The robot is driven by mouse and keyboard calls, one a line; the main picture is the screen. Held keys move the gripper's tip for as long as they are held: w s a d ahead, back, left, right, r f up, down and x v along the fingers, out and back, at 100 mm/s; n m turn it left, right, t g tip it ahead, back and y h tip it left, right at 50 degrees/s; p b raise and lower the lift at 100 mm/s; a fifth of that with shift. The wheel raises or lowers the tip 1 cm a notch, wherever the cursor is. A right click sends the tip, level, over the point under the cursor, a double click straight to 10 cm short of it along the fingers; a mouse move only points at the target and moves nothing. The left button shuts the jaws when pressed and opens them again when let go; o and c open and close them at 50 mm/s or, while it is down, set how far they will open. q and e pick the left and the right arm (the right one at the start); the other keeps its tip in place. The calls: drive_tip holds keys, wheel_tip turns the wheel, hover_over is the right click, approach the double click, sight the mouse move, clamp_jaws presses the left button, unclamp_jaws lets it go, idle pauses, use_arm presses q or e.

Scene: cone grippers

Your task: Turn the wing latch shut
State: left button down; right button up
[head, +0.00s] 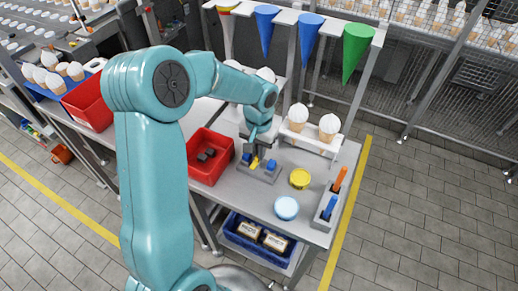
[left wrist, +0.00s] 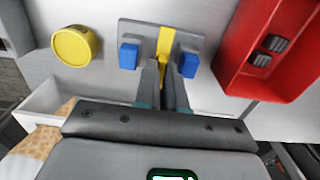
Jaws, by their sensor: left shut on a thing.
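The wing latch is a grey plate (left wrist: 199,38) with a yellow wing (left wrist: 164,42) between two blue blocks (left wrist: 129,56) (left wrist: 188,65). In the left wrist view the wing points straight along the picture's upright direction, apart from both blocks. In the head view the plate (head: 270,178) lies on the grey bench, and the wing (head: 255,163) shows partly below my gripper. My left gripper (left wrist: 163,68) is shut on the near end of the yellow wing; its fingertips hide part of that end. It also shows in the head view (head: 256,152). My right gripper is not in view.
A red bin (head: 211,158) with dark pieces stands left of the latch. A yellow round tin (head: 300,179), a light-blue lid (head: 286,208) and a grey holder (head: 326,207) stand to its right. A cone rack (head: 313,139) is behind. Coloured cones hang above the bench's back.

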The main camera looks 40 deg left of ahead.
use_arm(q)
drive_tip(key=shift+w+f, duration=0.1)
idle(0.3)
drive_tip(key=m+b, duration=0.1)
drive_tip(key=m, duration=0.3)
drive_tip(key=shift+m, duration=0.4)
drive_tip(key=m, duration=0.9)
drive_tip(key=shift+m, duration=0.4)
drive_tip(key=shift+f+m, duration=0.1)
drive_tip(key=shift+m, duration=1.6)
drive_tip(key=c, duration=1.2)
unclamp_jaws()
drive_tip(key=shift+d, duration=0.1)
drive_tip(key=shift+w, duration=0.15)
